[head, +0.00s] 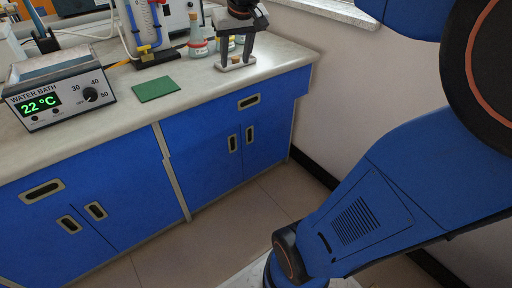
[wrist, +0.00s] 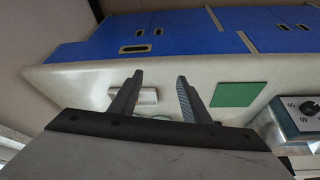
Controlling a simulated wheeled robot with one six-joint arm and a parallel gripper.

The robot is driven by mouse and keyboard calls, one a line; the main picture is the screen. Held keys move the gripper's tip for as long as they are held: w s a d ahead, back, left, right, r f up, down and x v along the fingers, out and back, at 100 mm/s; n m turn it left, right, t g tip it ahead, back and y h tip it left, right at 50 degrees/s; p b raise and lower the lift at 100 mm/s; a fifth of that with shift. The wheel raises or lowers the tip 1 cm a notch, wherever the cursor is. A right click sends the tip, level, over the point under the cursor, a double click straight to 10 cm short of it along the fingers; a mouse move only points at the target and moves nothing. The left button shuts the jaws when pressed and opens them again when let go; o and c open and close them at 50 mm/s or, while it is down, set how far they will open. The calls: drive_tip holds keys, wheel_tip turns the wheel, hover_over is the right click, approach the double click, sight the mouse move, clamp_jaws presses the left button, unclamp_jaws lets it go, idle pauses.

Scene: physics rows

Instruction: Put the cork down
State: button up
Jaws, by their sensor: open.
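A small pale block (wrist: 147,96) lies on the bench beyond the fingers, partly behind the left one. A green mat (head: 156,89) lies flat and bare on the bench, left of my gripper in the head view; it also shows in the wrist view (wrist: 238,94).
A water bath (head: 62,91) reading 22 °C stands at the left. Glassware on a dark stand with blue fittings (head: 150,40) is behind the mat. A flask (head: 198,46) stands just left of my gripper. The bench's front strip is clear.

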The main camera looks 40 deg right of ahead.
drive_tip(key=s+a+f+n, duration=0.1)
drive_tip(key=s+a+f, duration=0.3)
drive_tip(key=s+f, duration=0.3)
drive_tip(key=s+a+f+n+y, duration=0.1)
drive_tip(key=s+a+f, duration=0.3)
drive_tip(key=s+f, duration=0.4)
drive_tip(key=s, duration=0.7)
drive_tip(key=shift+s+a+f, duration=0.2)
drive_tip(key=shift+a+f, duration=0.05)
drive_tip(key=shift+f, duration=0.05)
